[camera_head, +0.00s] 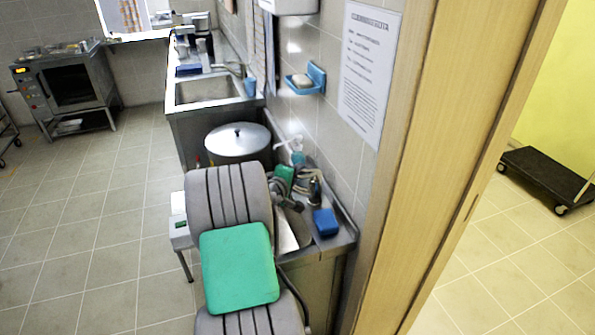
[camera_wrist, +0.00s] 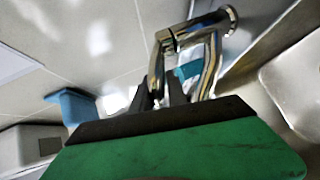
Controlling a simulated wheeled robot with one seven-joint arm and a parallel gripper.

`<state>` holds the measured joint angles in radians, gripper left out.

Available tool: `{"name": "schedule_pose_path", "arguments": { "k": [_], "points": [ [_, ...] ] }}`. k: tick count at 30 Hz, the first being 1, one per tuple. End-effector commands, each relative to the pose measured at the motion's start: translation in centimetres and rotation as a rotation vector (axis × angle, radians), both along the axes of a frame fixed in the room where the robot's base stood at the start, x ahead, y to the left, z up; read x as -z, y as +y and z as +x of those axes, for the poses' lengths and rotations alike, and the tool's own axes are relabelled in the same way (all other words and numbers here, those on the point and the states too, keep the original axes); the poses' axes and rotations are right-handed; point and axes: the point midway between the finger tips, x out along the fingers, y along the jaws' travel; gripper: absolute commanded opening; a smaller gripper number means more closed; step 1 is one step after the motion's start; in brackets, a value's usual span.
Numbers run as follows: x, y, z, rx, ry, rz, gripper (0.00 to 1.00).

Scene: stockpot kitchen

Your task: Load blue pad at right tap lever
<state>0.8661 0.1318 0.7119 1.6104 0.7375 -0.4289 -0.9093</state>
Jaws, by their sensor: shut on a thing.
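A chrome tap (camera_wrist: 200,30) fills the upper middle of the wrist view. A thin chrome lever (camera_wrist: 156,72) comes down from its left side. My gripper (camera_wrist: 160,92) has two dark fingers, one on each side of the lever's lower end, and is shut on it. A blue pad (camera_head: 324,222) lies on the counter's right side in the head view, apart from my gripper. In the head view my arm and the clutter hide the fingertips. A teal thing (camera_wrist: 188,70) shows behind the tap, partly hidden.
A large lidded stockpot (camera_head: 237,140) stands left of the counter (camera_head: 333,247). A blue soap holder (camera_head: 312,78) is on the tiled wall, beside a notice (camera_head: 368,70). A sink (camera_head: 208,90) lies farther back.

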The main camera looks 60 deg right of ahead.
Motion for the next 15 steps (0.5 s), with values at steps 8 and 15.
{"name": "schedule_pose_path", "arguments": {
  "k": [8, 15],
  "points": [
    [-1.55, -0.47, 0.12, 0.002, -0.009, -0.028, 0.00],
    [-1.70, -0.51, 0.11, 0.002, -0.009, -0.030, 0.00]
  ]
}}
